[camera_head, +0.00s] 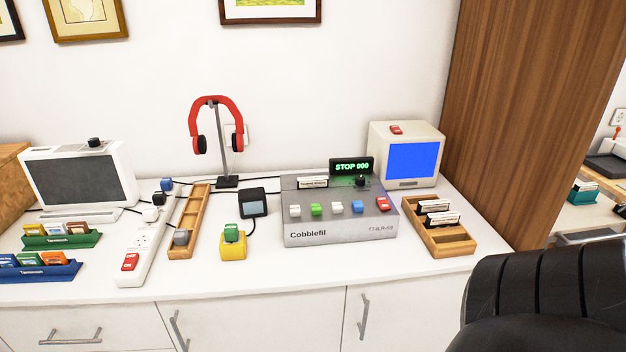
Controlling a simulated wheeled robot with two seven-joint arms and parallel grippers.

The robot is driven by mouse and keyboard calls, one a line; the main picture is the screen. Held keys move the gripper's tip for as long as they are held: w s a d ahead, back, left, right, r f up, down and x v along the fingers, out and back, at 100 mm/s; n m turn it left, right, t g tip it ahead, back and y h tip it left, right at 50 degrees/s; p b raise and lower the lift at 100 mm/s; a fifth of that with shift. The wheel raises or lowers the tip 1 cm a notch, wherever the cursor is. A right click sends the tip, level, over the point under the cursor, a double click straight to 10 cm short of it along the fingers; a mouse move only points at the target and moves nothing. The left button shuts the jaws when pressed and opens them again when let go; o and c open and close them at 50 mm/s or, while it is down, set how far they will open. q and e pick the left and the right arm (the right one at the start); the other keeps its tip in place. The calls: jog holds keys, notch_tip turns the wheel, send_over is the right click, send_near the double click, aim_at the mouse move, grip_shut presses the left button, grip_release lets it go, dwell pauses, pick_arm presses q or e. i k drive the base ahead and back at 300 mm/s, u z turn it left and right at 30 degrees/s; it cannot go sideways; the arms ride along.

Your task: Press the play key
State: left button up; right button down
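The grey machine (340,226), marked "Cobblefil", stands on the white counter. Its front row of keys holds a white key (295,211), a green key (316,210), another white key (337,208), a blue key (358,207) and a red key (383,204). Any symbols on the keys are too small to read, so I cannot tell which is play. A black knob (361,181) sits below the display. Neither gripper is in view; a black part of my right arm fills the lower right corner.
A wooden tray (459,246) with cards stands right of the machine, and a beige monitor (407,140) behind it. The counter before the machine is clear.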

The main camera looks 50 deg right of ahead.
aim_at(316, 209)
jog(key=z, duration=0.5)
jog(key=i, duration=0.45)
jog(key=z, duration=0.45)
